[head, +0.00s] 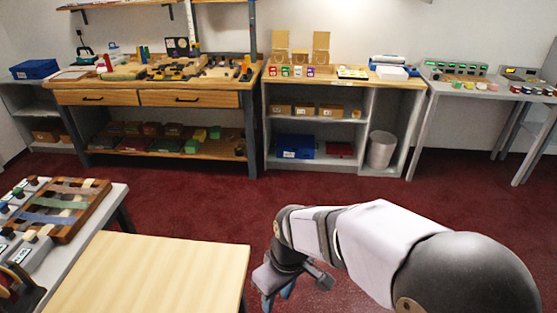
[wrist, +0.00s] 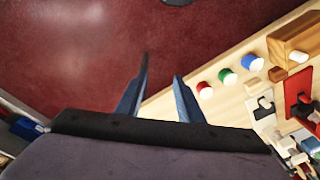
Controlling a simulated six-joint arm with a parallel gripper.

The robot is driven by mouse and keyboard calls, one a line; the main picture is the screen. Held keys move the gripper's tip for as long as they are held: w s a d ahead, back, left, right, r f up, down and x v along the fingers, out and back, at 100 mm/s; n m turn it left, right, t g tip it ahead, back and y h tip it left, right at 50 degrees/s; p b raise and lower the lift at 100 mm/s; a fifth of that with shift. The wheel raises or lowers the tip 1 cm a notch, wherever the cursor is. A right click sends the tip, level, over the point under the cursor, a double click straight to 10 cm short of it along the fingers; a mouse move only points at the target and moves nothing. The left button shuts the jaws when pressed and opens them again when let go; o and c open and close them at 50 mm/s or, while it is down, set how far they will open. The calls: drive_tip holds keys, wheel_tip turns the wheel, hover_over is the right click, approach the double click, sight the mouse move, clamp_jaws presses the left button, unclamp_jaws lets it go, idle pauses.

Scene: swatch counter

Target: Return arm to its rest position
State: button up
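My gripper (head: 277,296) hangs low over the dark red floor in the head view, just right of a bare pale wooden tabletop (head: 155,275). My white and grey arm reaches in from the lower right, bent at the wrist. In the wrist view, the two blue fingers of my gripper (wrist: 162,68) stand apart with nothing held between them. Red floor (wrist: 75,60) and a strip of light wooden surface (wrist: 170,102) show beyond the fingers.
Knobs in red (wrist: 205,90), green (wrist: 227,76) and blue (wrist: 253,63) stand on the wooden surface in the wrist view. A grey table with a wooden swatch tray (head: 92,212) is at left. A workbench (head: 150,97) and shelf unit (head: 368,117) line the wall. Open floor lies between.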

drive_tip(key=s+d+m, duration=0.3)
drive_tip(key=d+m, duration=0.1)
drive_tip(key=d, duration=0.5)
drive_tip(key=s+d+f+m+h, duration=0.1)
drive_tip(key=s+d+m, duration=0.3)
drive_tip(key=d, duration=0.6)
drive_tip(key=shift+s+f+m, duration=0.15)
drive_tip(key=shift+f+m, duration=0.1)
drive_tip(key=shift+m, duration=0.35)
